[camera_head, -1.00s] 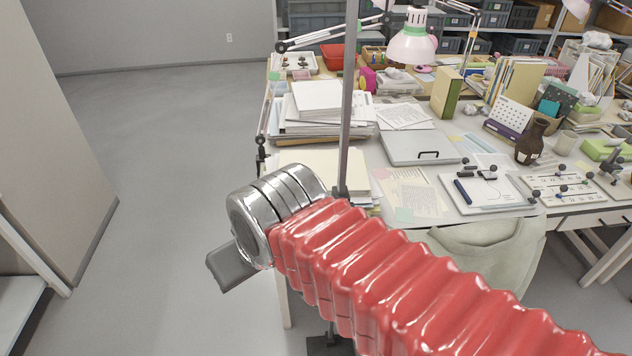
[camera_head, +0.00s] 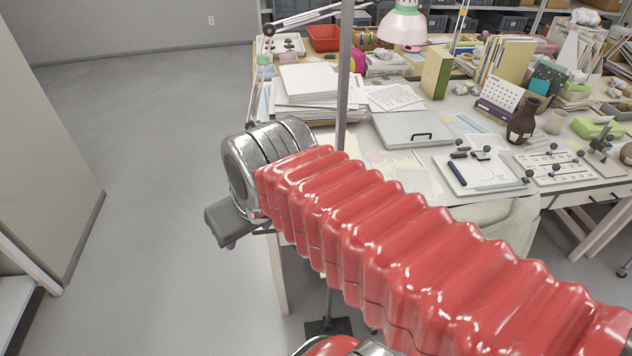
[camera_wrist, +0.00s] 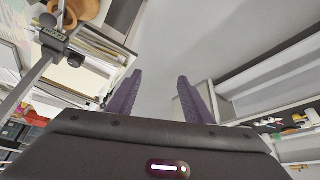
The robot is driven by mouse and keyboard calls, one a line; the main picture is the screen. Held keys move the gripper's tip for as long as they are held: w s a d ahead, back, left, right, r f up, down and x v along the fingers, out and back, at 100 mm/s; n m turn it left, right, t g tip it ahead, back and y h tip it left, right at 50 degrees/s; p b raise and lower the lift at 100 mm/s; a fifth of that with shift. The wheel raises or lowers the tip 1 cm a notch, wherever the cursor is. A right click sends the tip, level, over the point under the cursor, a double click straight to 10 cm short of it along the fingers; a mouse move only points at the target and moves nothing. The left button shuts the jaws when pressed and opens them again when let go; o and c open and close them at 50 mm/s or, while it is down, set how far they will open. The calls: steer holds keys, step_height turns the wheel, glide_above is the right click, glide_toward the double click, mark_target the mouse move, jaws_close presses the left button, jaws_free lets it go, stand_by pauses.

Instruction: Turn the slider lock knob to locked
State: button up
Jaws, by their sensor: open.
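My gripper (camera_wrist: 160,76) shows in the wrist view with two purple ribbed fingers apart and nothing between them. In the head view my red ribbed arm crosses the front of the picture, and its metal end is left of the worktable (camera_head: 440,205). The fingers are mostly hidden there. My gripper is far from both panels.
A flat grey case (camera_head: 405,131), paper stacks (camera_head: 308,82), a dark brown jug (camera_head: 523,120) and a pink-white lamp (camera_head: 403,25) crowd the table. A thin upright pole (camera_head: 344,75) stands before it. A tall pale panel (camera_head: 45,130) is at left; open floor (camera_head: 160,150) lies between.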

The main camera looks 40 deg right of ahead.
steer(key=w+d+m, duration=0.2)
steer(key=d, duration=0.9)
steer(key=w+d+r+m+g+h, duration=0.1)
steer(key=w+d+m, duration=0.1)
steer(key=d, duration=0.8)
steer(key=shift+w+d+r+m+h, duration=0.3)
steer(key=shift+w+d, duration=0.1)
steer(key=shift+w, duration=0.1)
steer(key=shift+f, duration=0.15)
